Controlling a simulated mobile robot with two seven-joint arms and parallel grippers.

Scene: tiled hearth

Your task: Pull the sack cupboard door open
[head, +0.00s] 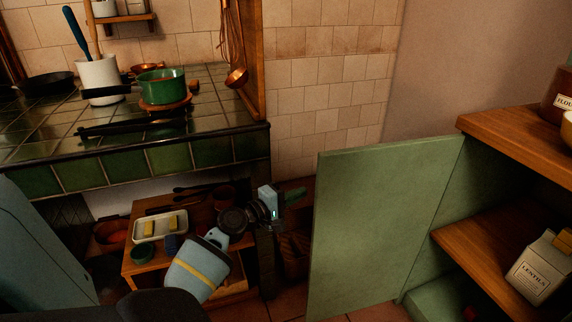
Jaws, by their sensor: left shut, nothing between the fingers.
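The green cupboard door (380,225) stands swung out from the green cupboard (445,228) at the right. It is a flat panel seen at an angle, its right edge by the cupboard. No handle is visible on the face I see. My left gripper (296,196) is just left of the door's free edge, with its fingers shut and empty. It appears apart from the door, though depth is hard to judge. My right gripper is not in view.
A low wooden table (140,268) with a butter dish (160,226) stands under the tiled hearth (120,166), beside my left arm. The hearth top holds a green pot (163,86). Wooden shelves (482,262) with a lentils box (540,268) are at the right.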

